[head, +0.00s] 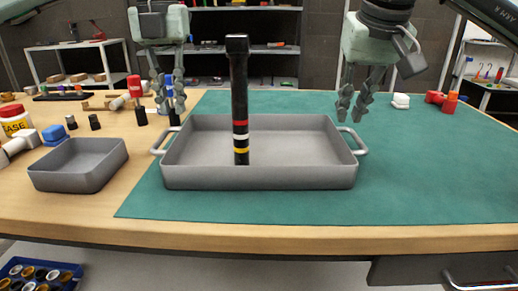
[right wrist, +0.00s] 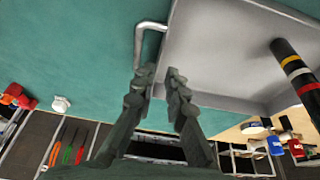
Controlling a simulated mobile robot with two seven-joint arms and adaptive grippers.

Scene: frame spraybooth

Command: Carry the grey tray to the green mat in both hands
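The grey tray (head: 290,178) sits level on the green mat (head: 430,180), its left end close to the mat's left edge. A bar handle is at each end, the left handle (head: 160,141) and the right handle (head: 354,140). A black post with red, white and yellow bands (head: 239,90) stands upright in the tray. My left gripper (head: 169,110) points down above and behind the left handle, fingers apart. My right gripper (head: 351,112) is open and empty above the right handle. In the right wrist view its fingertips (right wrist: 157,78) are apart near the handle (right wrist: 148,32).
A smaller grey bin (head: 80,178) stands on the wood left of the mat, among bottles, caps and tools. A white block (head: 400,100) and red pieces (head: 438,98) lie at the back right. The mat right of the tray is clear.

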